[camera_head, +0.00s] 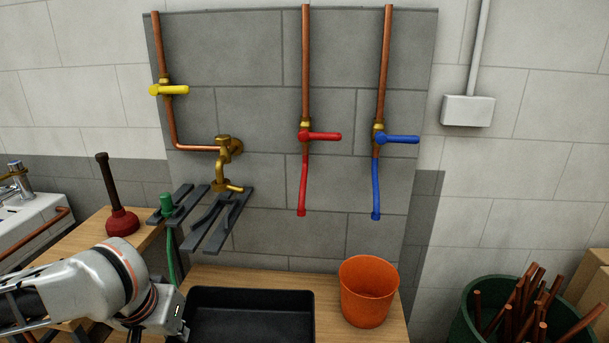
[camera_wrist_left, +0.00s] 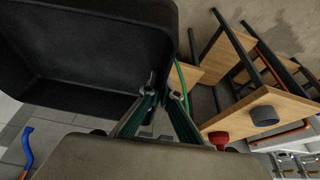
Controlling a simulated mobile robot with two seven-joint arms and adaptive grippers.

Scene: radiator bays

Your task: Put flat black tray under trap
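The flat black tray (camera_head: 250,315) is low in the middle of the head view, over the wooden bench top, its near part cut off by the frame. It fills the upper left of the left wrist view (camera_wrist_left: 85,60). My left gripper (camera_wrist_left: 163,88) has one finger inside the tray and one outside, closed on its wall. In the head view the gripper is mostly cut off at the tray's left side. A brass fitting with a bent spout (camera_head: 222,165) is on the wall above; I cannot tell if it is the trap. My right gripper is not in view.
An orange bucket (camera_head: 367,290) stands right of the tray. Dark slats (camera_head: 215,222) jut from the wall above its left end, near a green hose (camera_head: 171,262). A red plunger (camera_head: 122,220) stands on the left table. A green bin (camera_head: 510,315) of copper pipes is far right.

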